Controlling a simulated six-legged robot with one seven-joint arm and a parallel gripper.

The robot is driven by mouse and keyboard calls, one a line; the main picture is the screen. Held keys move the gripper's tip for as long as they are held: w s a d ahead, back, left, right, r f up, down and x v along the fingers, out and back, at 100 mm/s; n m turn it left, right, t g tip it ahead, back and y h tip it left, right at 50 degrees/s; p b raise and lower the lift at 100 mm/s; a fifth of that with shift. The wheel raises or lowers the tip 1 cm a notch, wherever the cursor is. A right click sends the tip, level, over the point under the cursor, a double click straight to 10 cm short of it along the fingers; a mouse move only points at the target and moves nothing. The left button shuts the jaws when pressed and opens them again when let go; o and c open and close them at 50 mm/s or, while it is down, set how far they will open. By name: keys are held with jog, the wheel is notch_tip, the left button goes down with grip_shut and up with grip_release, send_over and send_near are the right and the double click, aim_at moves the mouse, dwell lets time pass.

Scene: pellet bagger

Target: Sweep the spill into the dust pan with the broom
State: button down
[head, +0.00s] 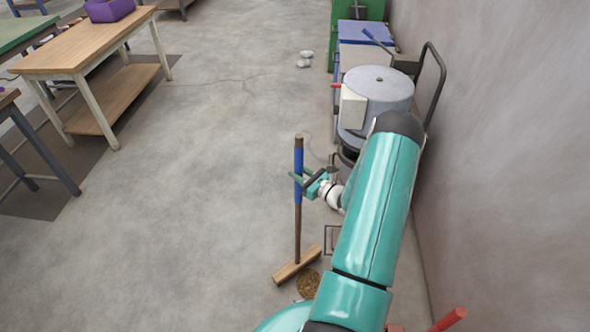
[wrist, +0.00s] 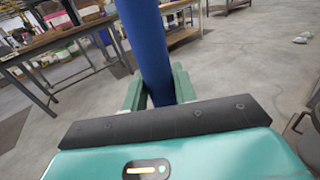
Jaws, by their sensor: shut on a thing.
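The broom (head: 298,222) stands upright on the floor, with a wooden head (head: 296,265) and a blue grip on its handle. My gripper (head: 298,180) is shut on the blue grip. In the wrist view the blue handle (wrist: 147,45) rises between the two green fingers. The spill (head: 307,284) is a small round patch of brown pellets on the floor, just right of and nearer than the broom head, partly beside my arm. I cannot make out the dust pan for certain; a thin dark frame (head: 328,238) shows right of the handle, partly hidden by my arm.
A grey round machine (head: 378,90) stands by the right wall (head: 500,150), with a blue-topped unit (head: 363,33) behind it. A wooden table (head: 85,50) stands at the left. Small white lumps (head: 305,59) lie on the far floor. The middle floor is clear.

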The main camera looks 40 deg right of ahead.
jog(key=shift+s+a, duration=1.45)
jog(key=shift+s, duration=14.55)
jog(key=w+r, duration=0.5)
jog(key=w, duration=0.1)
jog(key=shift+d, duration=0.25)
